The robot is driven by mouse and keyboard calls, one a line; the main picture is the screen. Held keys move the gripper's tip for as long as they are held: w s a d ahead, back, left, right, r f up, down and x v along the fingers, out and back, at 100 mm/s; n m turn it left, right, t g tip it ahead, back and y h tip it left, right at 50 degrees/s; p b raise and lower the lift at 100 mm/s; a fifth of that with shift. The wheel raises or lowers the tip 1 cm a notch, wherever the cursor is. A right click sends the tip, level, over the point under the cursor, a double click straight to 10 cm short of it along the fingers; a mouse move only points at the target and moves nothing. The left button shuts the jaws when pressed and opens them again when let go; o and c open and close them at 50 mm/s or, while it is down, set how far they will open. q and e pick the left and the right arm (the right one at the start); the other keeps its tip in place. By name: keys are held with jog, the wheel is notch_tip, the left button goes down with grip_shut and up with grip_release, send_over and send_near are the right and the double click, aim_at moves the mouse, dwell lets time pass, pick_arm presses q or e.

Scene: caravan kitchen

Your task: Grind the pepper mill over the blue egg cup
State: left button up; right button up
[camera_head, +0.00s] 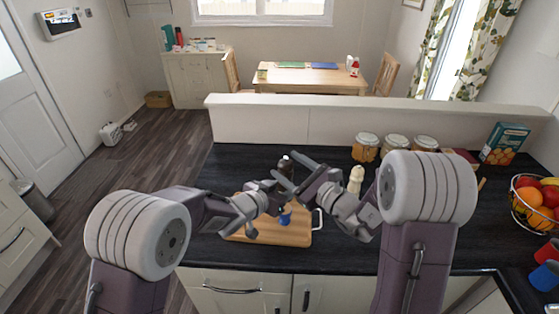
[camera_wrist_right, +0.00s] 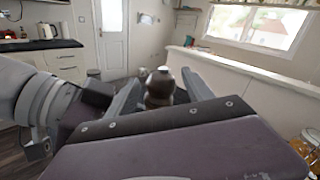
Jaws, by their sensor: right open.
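The dark pepper mill (camera_head: 286,166) is upright, its round top showing between my two grippers in the head view. Its lower part is hidden behind them. In the right wrist view, the mill's dark top (camera_wrist_right: 159,87) sits between the fingers of my right gripper (camera_wrist_right: 160,92), which is open with space on both sides. In the head view my right gripper (camera_head: 291,171) reaches in at the mill's top. My left gripper (camera_head: 275,198) is lower, close to the mill; its grip is hidden.
A pale mill (camera_head: 356,178) stands right of my right gripper. Several jars (camera_head: 395,144), a teal box (camera_head: 505,143) and a fruit basket (camera_head: 536,208) stand farther right. A low white wall (camera_head: 330,122) bounds the dark counter (camera_head: 232,168) behind.

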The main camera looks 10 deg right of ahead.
aim_at(285, 175)
pick_arm(q)
jog(key=shift+r, duration=0.1)
pick_arm(e)
jog(key=v, duration=0.2)
jog(key=shift+s+d, duration=0.2)
jog(key=shift+s, duration=0.15)
jog(key=shift+w+r, duration=0.1)
notch_tip(285, 175, up, 7)
dwell(0.8)
pick_arm(q)
notch_tip(285, 175, up, 5)
jog(key=p, duration=0.4)
jog(key=shift+p, duration=0.4)
pick_arm(e)
notch_tip(285, 175, up, 4)
jog(key=shift+r, duration=0.25)
